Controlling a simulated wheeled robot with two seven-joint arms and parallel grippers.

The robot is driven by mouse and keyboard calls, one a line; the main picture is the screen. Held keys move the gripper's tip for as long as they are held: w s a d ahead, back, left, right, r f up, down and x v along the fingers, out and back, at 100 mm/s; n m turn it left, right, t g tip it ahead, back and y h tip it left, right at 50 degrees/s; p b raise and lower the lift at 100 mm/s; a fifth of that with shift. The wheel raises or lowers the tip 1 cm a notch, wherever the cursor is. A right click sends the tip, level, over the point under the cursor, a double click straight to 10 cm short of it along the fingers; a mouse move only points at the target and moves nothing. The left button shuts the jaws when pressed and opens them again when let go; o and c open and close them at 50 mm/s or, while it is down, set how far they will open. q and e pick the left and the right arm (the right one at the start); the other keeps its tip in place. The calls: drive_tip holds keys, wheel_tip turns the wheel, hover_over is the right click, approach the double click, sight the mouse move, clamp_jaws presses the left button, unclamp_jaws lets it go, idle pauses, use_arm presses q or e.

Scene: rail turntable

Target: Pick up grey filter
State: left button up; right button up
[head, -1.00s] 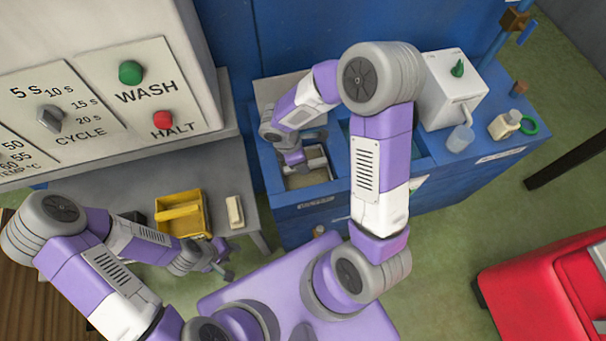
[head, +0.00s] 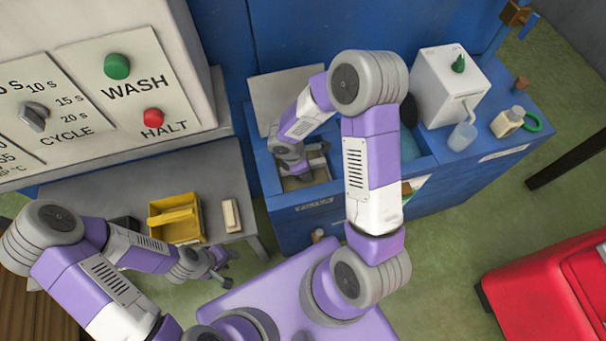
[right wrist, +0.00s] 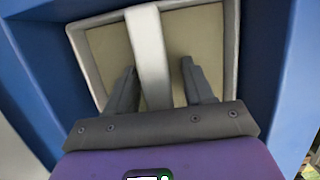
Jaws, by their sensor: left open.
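The grey filter (right wrist: 148,45), a pale frame with a bar across a beige panel, lies in an open compartment of the blue counter. In the head view the filter (head: 319,168) is partly hidden by my right arm. My right gripper (right wrist: 158,68) is over it, with its two fingers apart on either side of the bar. The fingers look open, and I cannot tell whether either touches the bar. My left gripper (head: 222,270) is open and empty near the front edge of the grey table, away from the filter.
The grey table (head: 100,187) holds a yellow tray (head: 175,219) and a pale block (head: 231,215). On the blue counter (head: 300,210) stand a white dispenser (head: 447,88), a cup (head: 462,136) and a bottle (head: 507,122). A red cabinet (head: 545,290) is at right.

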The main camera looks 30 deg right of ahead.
clamp_jaws()
drive_tip(key=shift+r, duration=0.1)
